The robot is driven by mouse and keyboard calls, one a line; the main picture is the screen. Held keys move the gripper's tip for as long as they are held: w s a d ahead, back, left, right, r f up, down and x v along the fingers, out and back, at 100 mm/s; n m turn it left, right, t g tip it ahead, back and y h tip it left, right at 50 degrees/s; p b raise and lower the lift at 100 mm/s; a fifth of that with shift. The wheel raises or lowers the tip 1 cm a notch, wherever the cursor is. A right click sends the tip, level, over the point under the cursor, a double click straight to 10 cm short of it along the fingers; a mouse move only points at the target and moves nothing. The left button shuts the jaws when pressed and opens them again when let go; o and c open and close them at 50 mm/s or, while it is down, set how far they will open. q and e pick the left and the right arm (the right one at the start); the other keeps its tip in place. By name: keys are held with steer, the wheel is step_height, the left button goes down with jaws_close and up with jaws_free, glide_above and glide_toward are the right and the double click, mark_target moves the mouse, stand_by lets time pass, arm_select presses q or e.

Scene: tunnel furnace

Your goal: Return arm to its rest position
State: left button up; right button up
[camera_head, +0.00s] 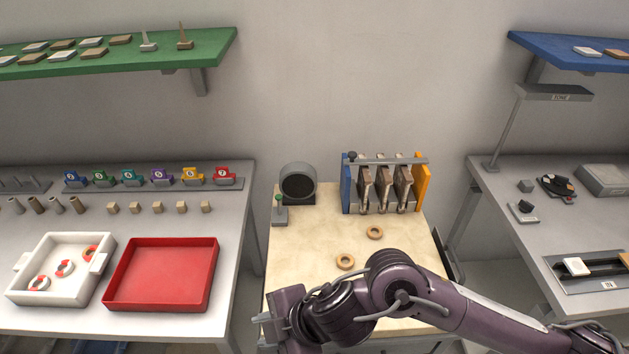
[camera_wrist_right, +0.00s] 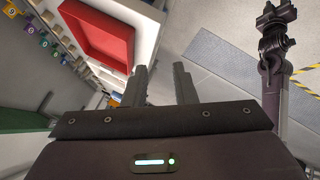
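My right arm reaches in from the lower right of the head view, across the front of the cream table (camera_head: 300,245). Its gripper (camera_head: 262,332) is at the table's front left corner, near the gap beside the left bench. In the right wrist view the two fingers of my right gripper (camera_wrist_right: 160,70) stand apart with nothing between them. My left arm is out of the head view. A purple arm, apparently my left one, shows at the right of the wrist view with its gripper (camera_wrist_right: 275,17) at the top, too small to judge.
A rack with dark plates (camera_head: 385,190) and a round dark-faced device (camera_head: 298,183) stand behind. A red tray (camera_head: 162,275) and a white tray (camera_head: 60,268) are on the left bench.

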step_height(320, 180, up, 5)
steer(key=w+a+m+t+y, duration=0.2)
steer(key=w+m+t, duration=0.1)
steer(key=m, duration=0.1)
steer(key=w+d+m+t+h, duration=0.3)
steer(key=w+d+m+h, duration=0.1)
steer(key=d+m, duration=0.45)
steer(key=s+d+f+m+g+h, duration=0.2)
steer(key=s+d+f+m, duration=0.1)
steer(key=d, duration=0.4)
steer(key=s+d+f+m+g+h, duration=0.1)
steer(key=s+d+f+m+h, duration=0.2)
steer(key=d, duration=0.4)
steer(key=s+d+f+m+g+h, duration=0.1)
steer(key=s+d+f+m+g, duration=0.2)
steer(key=d, duration=0.4)
steer(key=s+f+b, duration=0.1)
steer(key=s+f, duration=0.1)
steer(key=f, duration=1.5)
steer(key=s+f, duration=0.2)
steer(key=f, duration=1.4)
steer(key=s+d+f, duration=0.1)
steer(key=s+f, duration=0.7)
steer(key=s, duration=0.1)
steer(key=s+d+f+g+b, duration=0.1)
steer(key=s+d+f, duration=0.1)
steer(key=s+f, duration=0.7)
steer(key=shift+s+d+f, duration=0.2)
steer(key=shift+s+d, duration=0.1)
